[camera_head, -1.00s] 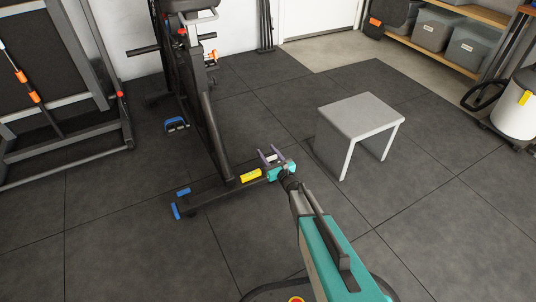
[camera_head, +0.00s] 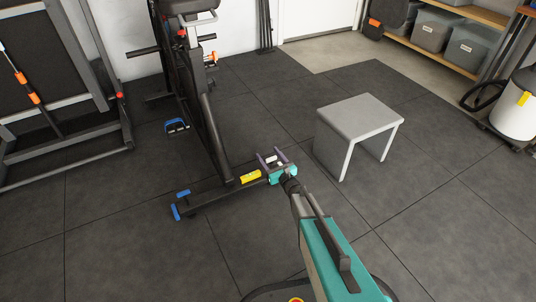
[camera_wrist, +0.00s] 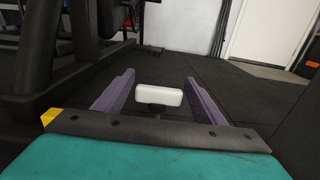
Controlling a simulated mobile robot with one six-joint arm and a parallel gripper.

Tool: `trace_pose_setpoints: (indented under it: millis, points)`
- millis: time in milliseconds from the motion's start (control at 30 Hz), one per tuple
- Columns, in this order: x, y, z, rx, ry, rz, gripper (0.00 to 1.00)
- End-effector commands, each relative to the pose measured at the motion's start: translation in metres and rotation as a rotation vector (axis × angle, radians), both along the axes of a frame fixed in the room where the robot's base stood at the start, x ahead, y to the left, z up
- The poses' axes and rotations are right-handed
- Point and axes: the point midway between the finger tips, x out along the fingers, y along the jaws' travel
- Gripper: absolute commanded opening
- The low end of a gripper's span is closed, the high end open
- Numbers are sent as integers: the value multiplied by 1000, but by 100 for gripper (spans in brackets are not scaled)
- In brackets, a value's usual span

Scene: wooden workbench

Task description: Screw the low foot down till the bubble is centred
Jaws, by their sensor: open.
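An exercise bike (camera_head: 208,125) stands on a dark bar that runs along the floor. A yellow spirit level (camera_head: 250,176) lies on the bar near its right end; its bubble is too small to read. My gripper (camera_head: 269,153) is at that right end, open, fingers pointing away from the head camera. In the wrist view, a white block-shaped grip (camera_wrist: 159,95) on a dark stem sits between the two purple fingers, with a gap on each side. It looks like the foot's handle. The foot's lower part is hidden. A yellow corner, likely the level, shows at left.
A grey stool (camera_head: 360,118) stands to the right of my gripper. Blue end pieces (camera_head: 176,212) mark the bar's left end. A treadmill-like frame (camera_head: 62,85) is at far left. The dark tiled floor is clear around the bar's front.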

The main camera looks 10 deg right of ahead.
Motion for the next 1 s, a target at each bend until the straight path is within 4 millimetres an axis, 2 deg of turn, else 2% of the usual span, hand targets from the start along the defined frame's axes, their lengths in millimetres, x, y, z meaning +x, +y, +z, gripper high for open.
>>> trace_pose_setpoints:
  millis: [700,1000]
  points:
    - [-103,-34,2,1,3,-3,64]
    - [-118,-39,0,0,1,-3,64]
